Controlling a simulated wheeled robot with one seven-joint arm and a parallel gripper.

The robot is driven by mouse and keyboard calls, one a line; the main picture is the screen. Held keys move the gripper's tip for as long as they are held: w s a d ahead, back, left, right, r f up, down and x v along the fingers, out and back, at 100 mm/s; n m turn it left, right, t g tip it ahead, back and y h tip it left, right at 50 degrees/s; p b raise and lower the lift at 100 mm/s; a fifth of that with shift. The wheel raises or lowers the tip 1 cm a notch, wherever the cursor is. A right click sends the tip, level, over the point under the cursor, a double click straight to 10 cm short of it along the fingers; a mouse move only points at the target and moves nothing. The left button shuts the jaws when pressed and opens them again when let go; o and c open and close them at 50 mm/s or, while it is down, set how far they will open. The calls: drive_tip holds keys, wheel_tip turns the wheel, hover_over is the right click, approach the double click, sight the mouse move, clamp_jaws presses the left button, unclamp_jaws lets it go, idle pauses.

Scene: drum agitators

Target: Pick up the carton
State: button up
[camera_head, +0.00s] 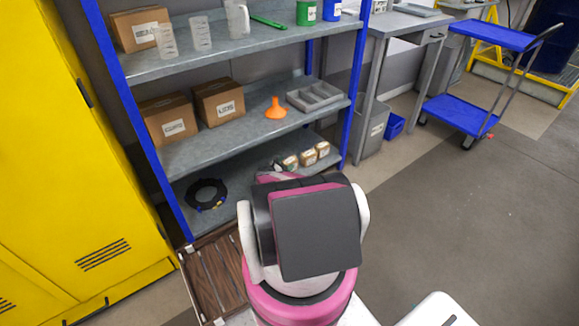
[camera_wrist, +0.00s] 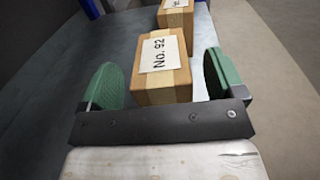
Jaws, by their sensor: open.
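In the wrist view a small tan carton (camera_wrist: 180,88) with a white label reading "No. 92" stands on a grey shelf board (camera_wrist: 75,75). My gripper (camera_wrist: 163,78) is open, with one green pad to the left of this carton and the other to its right.
The shelf rack (camera_head: 240,155) holds larger boxes (camera_head: 219,102), an orange funnel (camera_head: 275,108), a grey tray (camera_head: 317,96) and a black coil (camera_head: 205,195). A blue upright (camera_head: 355,85) stands right of the small cartons. A yellow cabinet (camera_head: 70,150) is at left.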

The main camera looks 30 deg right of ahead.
sight(292, 159)
drive_tip(key=shift+w+d, duration=0.2)
drive_tip(key=shift+d, duration=1.05)
drive_tip(key=c, duration=1)
drive_tip(key=shift+c, duration=0.5)
drive_tip(key=shift+r, duration=0.15)
